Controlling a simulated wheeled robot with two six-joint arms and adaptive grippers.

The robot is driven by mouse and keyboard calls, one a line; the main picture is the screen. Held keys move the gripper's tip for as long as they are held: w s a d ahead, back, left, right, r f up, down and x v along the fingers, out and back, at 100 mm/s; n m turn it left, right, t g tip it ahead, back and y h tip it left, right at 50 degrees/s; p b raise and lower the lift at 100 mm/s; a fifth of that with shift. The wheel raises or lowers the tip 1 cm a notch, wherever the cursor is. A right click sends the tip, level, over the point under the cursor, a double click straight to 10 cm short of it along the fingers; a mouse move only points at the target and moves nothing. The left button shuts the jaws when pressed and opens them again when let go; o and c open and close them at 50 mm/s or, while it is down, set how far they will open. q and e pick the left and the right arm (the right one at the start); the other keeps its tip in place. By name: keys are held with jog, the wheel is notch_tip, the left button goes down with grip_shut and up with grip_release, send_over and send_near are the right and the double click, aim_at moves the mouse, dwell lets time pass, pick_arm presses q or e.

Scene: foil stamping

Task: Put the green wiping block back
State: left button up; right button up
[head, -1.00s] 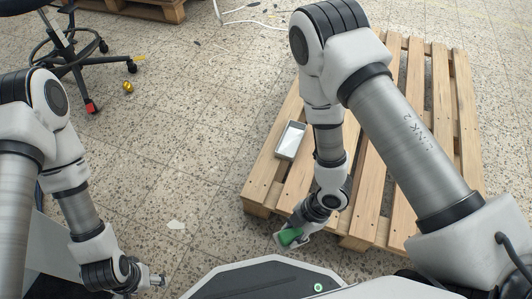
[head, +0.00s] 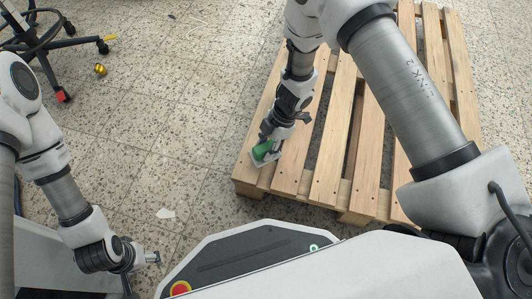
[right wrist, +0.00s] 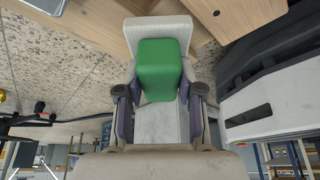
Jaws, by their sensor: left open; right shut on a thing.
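The green wiping block (head: 264,149) is held by my right gripper (head: 270,141), near the left edge of the wooden pallet. In the right wrist view the green block (right wrist: 163,68) sits between the two fingers, with a pale ribbed pad (right wrist: 160,27) at its far end. My right gripper is shut on it. A small grey tray, partly cut off, shows at the top left of the right wrist view (right wrist: 42,4); my right arm hides it in the head view. My left gripper (head: 154,257) is open and empty, low at the left, away from the block.
The wooden pallet (head: 342,125) lies on the speckled floor, with gaps between its slats. A grey console (head: 240,250) with a red button stands at the front. An office chair (head: 55,50) and a small gold object (head: 100,69) are at the far left.

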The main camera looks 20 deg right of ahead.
notch_tip(320, 180, down, 3)
jog(key=shift+r+b, duration=0.1)
jog(key=shift+b, duration=0.5)
jog(key=shift+r, duration=0.2)
jog(key=shift+f, duration=0.2)
pick_arm(q)
notch_tip(320, 180, down, 2)
jog(key=shift+f, duration=0.1)
pick_arm(e)
jog(key=o, duration=1.1)
pick_arm(q)
notch_tip(320, 180, up, 9)
jog(key=p, duration=0.9)
jog(key=shift+s, duration=0.15)
pick_arm(e)
jog(key=v, duration=1.2)
jog(key=shift+r, duration=0.2)
